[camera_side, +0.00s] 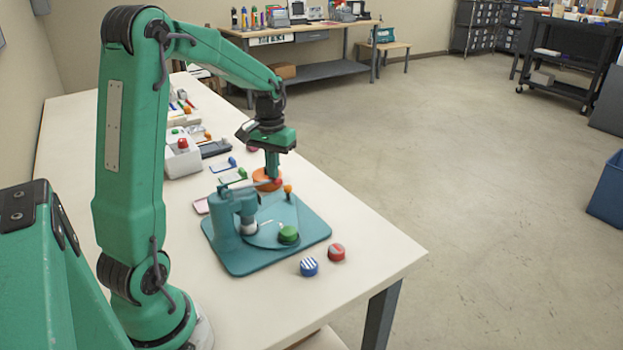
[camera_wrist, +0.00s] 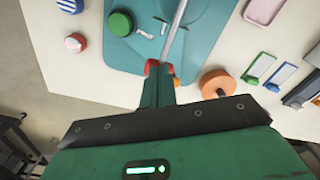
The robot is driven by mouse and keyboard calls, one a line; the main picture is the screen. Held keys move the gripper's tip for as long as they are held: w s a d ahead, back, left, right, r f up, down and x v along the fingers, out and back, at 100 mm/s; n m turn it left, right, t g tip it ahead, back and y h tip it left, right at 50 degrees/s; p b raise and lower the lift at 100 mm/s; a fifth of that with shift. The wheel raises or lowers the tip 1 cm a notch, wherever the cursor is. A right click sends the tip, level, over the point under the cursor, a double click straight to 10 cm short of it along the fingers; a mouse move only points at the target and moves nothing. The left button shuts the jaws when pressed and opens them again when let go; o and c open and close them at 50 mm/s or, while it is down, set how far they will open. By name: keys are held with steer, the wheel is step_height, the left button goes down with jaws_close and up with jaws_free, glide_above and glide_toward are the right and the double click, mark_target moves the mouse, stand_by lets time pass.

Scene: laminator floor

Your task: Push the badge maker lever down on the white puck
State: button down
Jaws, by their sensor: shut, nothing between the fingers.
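The badge maker (camera_side: 235,206) is a teal press on a teal base plate, near the table's front edge. Its grey lever (camera_wrist: 176,38) runs out from the press to a red knob (camera_wrist: 152,64). The white puck (camera_side: 248,228) shows partly at the foot of the press in the side view; I cannot see it in the wrist view. My gripper (camera_side: 273,174) is shut and empty, pointing down at the lever's knob end. In the wrist view its fingertips (camera_wrist: 158,74) overlap the knob; I cannot tell whether they touch it.
A green puck (camera_side: 289,235) sits on the base plate, with a small orange piece (camera_side: 288,189) near its far edge. Blue-striped (camera_side: 309,266) and red (camera_side: 336,252) pucks lie to the right. An orange spool (camera_wrist: 214,84) and badge holders (camera_wrist: 260,66) lie beyond.

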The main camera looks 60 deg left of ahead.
step_height(320, 180, up, 10)
steer(key=shift+r, duration=0.2)
stand_by(1.6)
steer(key=s+d+m+t, duration=0.2)
steer(key=s+d, duration=0.4)
steer(key=d, duration=0.4)
steer(key=s+d+m+t, duration=0.3)
steer(key=s+d, duration=0.4)
steer(key=d, duration=0.4)
steer(key=shift+s+f+m+t, duration=0.15)
steer(key=shift+f+m+t, duration=0.15)
steer(key=shift+f+m, duration=0.2)
stand_by(0.9)
